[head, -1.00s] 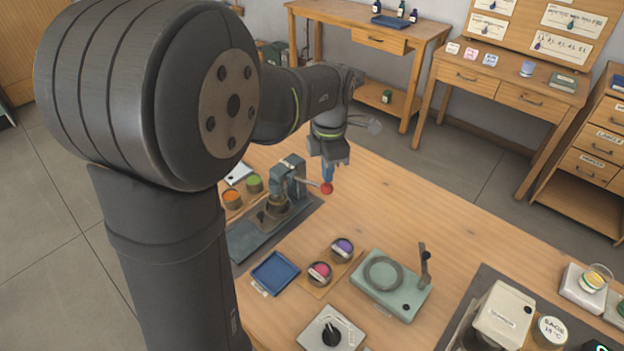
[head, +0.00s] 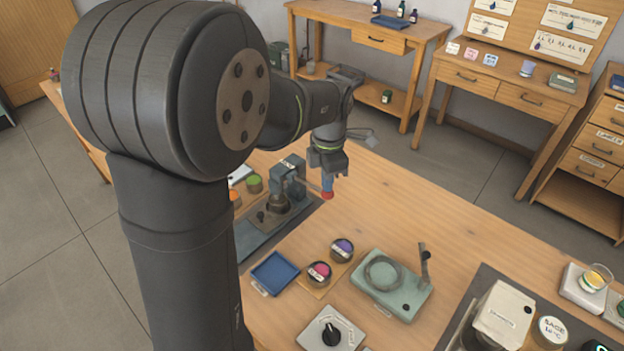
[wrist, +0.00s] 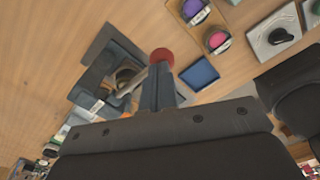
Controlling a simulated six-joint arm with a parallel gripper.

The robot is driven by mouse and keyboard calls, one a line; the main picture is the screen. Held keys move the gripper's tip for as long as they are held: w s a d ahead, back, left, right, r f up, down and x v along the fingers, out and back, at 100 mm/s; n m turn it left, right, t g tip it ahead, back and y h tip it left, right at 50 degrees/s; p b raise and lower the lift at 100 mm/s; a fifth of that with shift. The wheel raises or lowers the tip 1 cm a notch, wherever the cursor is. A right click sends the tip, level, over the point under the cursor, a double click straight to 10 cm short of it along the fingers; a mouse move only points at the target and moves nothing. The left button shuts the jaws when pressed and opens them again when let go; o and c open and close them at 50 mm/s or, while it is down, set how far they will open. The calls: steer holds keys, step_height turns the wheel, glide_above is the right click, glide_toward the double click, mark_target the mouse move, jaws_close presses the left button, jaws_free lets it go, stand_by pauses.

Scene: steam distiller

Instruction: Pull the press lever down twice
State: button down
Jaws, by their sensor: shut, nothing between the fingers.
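The press (head: 287,180) is a blue-grey stand on a dark base plate at the table's left side. Its lever ends in a red knob (head: 327,195), which also shows in the wrist view (wrist: 161,56). The lever's arm slopes a little down from the press head toward the knob. My gripper (head: 327,184) points down, with its blue fingertips shut directly above the knob. In the wrist view the shut fingers (wrist: 158,88) end at the knob. They touch it or nearly do; I cannot tell which. Part of the lever is hidden behind the fingers.
A blue tray (head: 271,273), pink and purple jars (head: 319,274) and a green device with an upright arm (head: 390,287) stand in front of the press. Green and orange jars (head: 254,184) stand behind it. The table to the right of the knob is clear.

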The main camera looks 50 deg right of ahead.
steer(key=shift+f, duration=0.95)
steer(key=shift+r, duration=3.5)
steer(key=shift+f, duration=0.1)
